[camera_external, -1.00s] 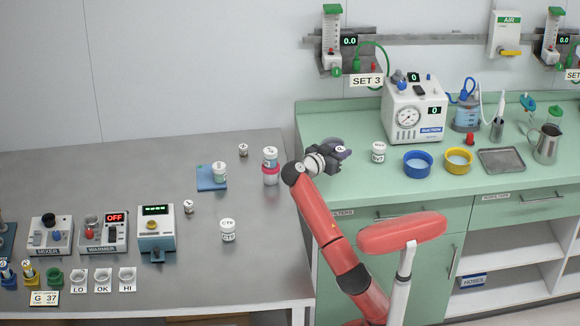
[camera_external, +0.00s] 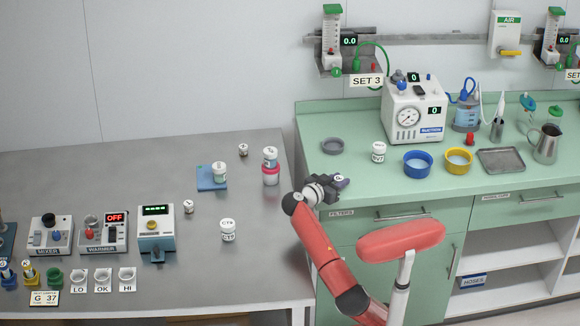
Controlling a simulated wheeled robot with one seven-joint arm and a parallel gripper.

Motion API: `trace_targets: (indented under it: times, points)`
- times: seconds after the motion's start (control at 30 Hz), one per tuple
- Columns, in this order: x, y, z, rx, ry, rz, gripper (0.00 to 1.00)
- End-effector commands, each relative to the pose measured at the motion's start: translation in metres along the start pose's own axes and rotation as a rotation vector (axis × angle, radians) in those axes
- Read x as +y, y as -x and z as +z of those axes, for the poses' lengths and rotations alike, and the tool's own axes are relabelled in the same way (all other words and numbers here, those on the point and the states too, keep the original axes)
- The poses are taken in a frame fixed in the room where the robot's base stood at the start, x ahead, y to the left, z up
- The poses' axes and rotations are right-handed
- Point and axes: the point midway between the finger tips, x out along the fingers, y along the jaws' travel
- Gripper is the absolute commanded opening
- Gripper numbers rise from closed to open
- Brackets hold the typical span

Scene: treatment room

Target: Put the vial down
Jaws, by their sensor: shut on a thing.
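My gripper (camera_external: 334,183) is at the front left edge of the green counter, at the end of my red arm. It is shut on a small vial (camera_external: 339,178). Only the white, marked top of the vial shows; the dark fingers hide the rest. I cannot tell whether the vial touches the counter. Two similar small vials stand on the grey table: one at the back (camera_external: 243,150) and one near the middle (camera_external: 188,207).
A grey round dish (camera_external: 332,146) lies behind my gripper on the green counter (camera_external: 375,190). A white jar (camera_external: 378,152), a blue bowl (camera_external: 417,163) and a yellow bowl (camera_external: 458,160) stand to the right. Stacked tubs (camera_external: 271,174) stand left on the grey table (camera_external: 215,265).

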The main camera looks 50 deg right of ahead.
Motion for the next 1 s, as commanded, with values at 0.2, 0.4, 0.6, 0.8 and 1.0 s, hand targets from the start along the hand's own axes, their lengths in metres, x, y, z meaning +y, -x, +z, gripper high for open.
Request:
trace_targets:
  times: [0.2, 0.4, 0.6, 0.8, 1.0]
  points:
    - [0.000, -0.001, 0.003, 0.000, 0.000, 0.000, 0.34]
    - [0.000, -0.001, 0.003, 0.000, 0.001, 0.000, 0.49]
    - [0.000, -0.001, 0.002, 0.000, 0.001, 0.000, 0.49]
    - [0.000, 0.018, -0.003, 0.003, 0.000, -0.001, 0.49]
    - [0.000, 0.053, -0.003, 0.002, 0.001, -0.001, 0.49]
